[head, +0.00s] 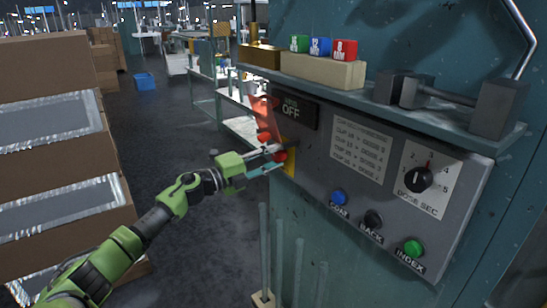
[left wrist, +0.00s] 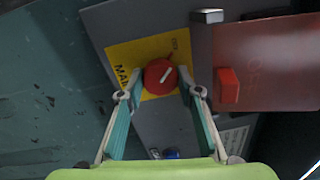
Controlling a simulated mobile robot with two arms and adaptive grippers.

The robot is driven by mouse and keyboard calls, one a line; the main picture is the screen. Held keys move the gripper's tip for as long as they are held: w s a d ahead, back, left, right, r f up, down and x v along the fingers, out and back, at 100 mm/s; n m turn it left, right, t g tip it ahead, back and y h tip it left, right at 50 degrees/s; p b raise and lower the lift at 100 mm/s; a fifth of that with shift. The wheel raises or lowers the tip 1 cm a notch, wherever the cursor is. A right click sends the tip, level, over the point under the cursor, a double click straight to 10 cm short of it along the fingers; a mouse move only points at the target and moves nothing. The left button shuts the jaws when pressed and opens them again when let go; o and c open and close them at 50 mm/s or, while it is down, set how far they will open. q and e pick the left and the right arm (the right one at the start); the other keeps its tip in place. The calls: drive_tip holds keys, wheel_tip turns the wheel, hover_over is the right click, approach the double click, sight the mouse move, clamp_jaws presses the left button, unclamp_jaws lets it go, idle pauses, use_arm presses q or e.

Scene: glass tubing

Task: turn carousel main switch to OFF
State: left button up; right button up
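The main switch is a red round knob (head: 280,156) on a yellow plate (head: 290,160) at the left end of the grey control panel. In the left wrist view the knob (left wrist: 160,77) carries a white mark slanting to the upper right; the yellow plate (left wrist: 128,60) reads "MAIN", the rest partly hidden. My left gripper (head: 270,160) is at the knob. In the left wrist view its fingers (left wrist: 160,90) stand open on either side of the knob, with narrow gaps; I cannot tell whether either touches. My right gripper is not in view.
The panel also has a dose dial (head: 419,179) and blue, black and green buttons. Stacked boxes (head: 50,120) stand left.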

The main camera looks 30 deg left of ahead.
use_arm(q)
drive_tip(key=o, duration=0.4)
drive_tip(key=shift+v, duration=6.05)
drive_tip(key=shift+w+f, duration=0.1)
drive_tip(key=shift+f, duration=0.05)
